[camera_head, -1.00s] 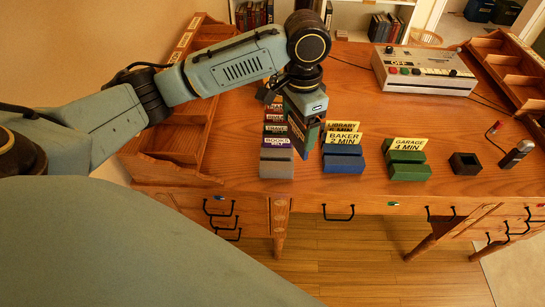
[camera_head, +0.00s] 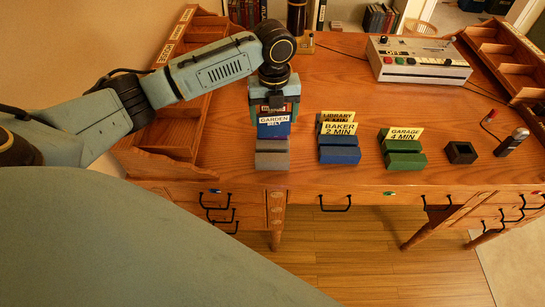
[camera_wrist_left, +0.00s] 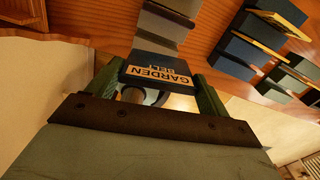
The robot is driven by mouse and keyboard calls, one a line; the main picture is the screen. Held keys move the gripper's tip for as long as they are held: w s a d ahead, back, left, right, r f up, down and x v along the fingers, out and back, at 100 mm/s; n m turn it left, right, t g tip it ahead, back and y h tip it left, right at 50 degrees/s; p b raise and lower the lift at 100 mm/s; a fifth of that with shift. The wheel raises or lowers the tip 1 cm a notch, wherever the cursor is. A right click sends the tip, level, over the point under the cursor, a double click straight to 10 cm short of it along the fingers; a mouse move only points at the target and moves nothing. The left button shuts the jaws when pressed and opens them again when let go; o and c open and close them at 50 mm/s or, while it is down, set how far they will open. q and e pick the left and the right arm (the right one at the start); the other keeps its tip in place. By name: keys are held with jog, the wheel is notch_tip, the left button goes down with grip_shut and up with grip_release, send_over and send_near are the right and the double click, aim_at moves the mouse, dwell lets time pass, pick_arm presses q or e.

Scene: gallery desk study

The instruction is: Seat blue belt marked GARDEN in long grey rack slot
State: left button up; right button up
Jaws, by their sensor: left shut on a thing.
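The blue belt marked GARDEN (camera_head: 274,130) is upright, its white label facing the head camera. My left gripper (camera_head: 275,103) is shut on it from above. The long grey rack (camera_head: 272,160) stands at the desk's front left; only its near end shows below the belt. The belt hides the rest of the rack and the cards in it. In the left wrist view the belt (camera_wrist_left: 158,72) is between the fingers (camera_wrist_left: 155,92), with the grey rack (camera_wrist_left: 158,30) beyond it. I cannot tell whether the belt touches the rack. My right gripper is not in view.
To the right stand a blue rack (camera_head: 339,155) with BAKER and LIBRARY cards, a green rack (camera_head: 404,160) with a GARAGE card and a small dark box (camera_head: 460,152). A grey control box (camera_head: 418,68) is behind. A wooden organiser (camera_head: 170,140) borders the left.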

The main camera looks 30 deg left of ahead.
aim_at(272, 142)
pick_arm(q)
jog(key=shift+a+f+m, duration=0.25)
jog(key=shift+f+m, duration=0.1)
jog(key=shift+m, duration=0.25)
notch_tip(272, 142, down, 10)
jog(key=shift+r+b, duration=0.1)
jog(key=shift+b, duration=0.6)
jog(key=o, duration=0.9)
jog(key=shift+o, duration=0.2)
notch_tip(272, 142, up, 12)
jog(key=shift+r+p, duration=0.1)
jog(key=shift+p, duration=0.75)
